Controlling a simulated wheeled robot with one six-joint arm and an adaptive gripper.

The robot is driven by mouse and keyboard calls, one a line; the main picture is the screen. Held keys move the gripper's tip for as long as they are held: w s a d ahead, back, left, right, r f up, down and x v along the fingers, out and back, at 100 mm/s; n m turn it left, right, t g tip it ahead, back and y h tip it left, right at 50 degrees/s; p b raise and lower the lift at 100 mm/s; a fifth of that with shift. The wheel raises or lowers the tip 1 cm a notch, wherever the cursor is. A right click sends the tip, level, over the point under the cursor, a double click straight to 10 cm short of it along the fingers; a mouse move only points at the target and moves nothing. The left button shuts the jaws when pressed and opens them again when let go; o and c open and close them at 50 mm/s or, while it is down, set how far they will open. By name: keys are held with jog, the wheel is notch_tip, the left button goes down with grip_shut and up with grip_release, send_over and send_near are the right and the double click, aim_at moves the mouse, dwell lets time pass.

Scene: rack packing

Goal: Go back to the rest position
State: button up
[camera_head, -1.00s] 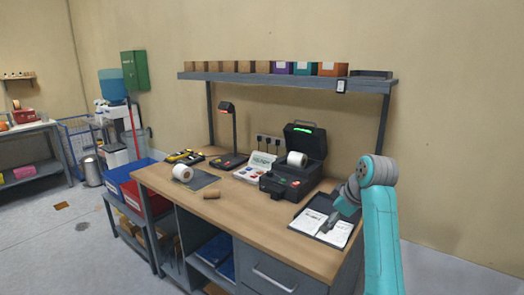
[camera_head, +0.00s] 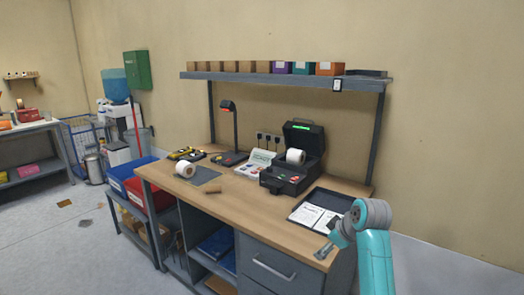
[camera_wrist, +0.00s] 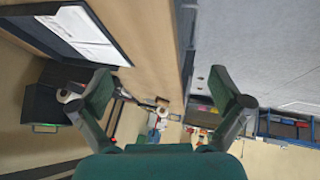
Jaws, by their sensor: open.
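My gripper (camera_head: 323,251) is at the front right edge of the wooden workbench (camera_head: 258,213) in the head view, at the end of my teal arm. In the wrist view my gripper (camera_wrist: 165,90) shows two green fingers spread wide apart with nothing between them. A dark tray (camera_head: 330,199) with white papers (camera_head: 312,215) lies on the bench behind my gripper. The papers also show in the wrist view (camera_wrist: 85,35), apart from the fingers.
A black label printer (camera_head: 285,178) with a white roll stands behind the tray. A loose roll (camera_head: 184,169) and a brown cylinder (camera_head: 206,190) lie to the left. A shelf (camera_head: 285,81) with several boxes hangs above. Floor (camera_head: 60,265) is open at the left.

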jog(key=s+f+m+t, duration=0.15)
jog(key=s+f, duration=0.35)
jog(key=f, duration=0.7)
jog(key=s+a+f+m+t+h, duration=0.1)
jog(key=s+f+m, duration=0.1)
jog(key=s+f, duration=0.8)
jog(key=s+f+m+t+h, duration=0.1)
jog(key=s+f+m+t, duration=0.15)
jog(key=s+f, duration=0.75)
jog(key=s+r+m+t, duration=0.1)
jog(key=s+r, duration=0.3)
jog(key=s, duration=0.7)
jog(key=s+r+m, duration=0.1)
jog(key=s+r, duration=0.3)
jog(key=s, duration=0.8)
jog(key=s+r+m+t, duration=0.1)
jog(key=s+r+t, duration=0.1)
jog(key=s+r, duration=1.1)
jog(key=shift+s+m+h, duration=0.3)
jog(key=shift+s+m, duration=0.1)
jog(key=shift+a, duration=0.1)
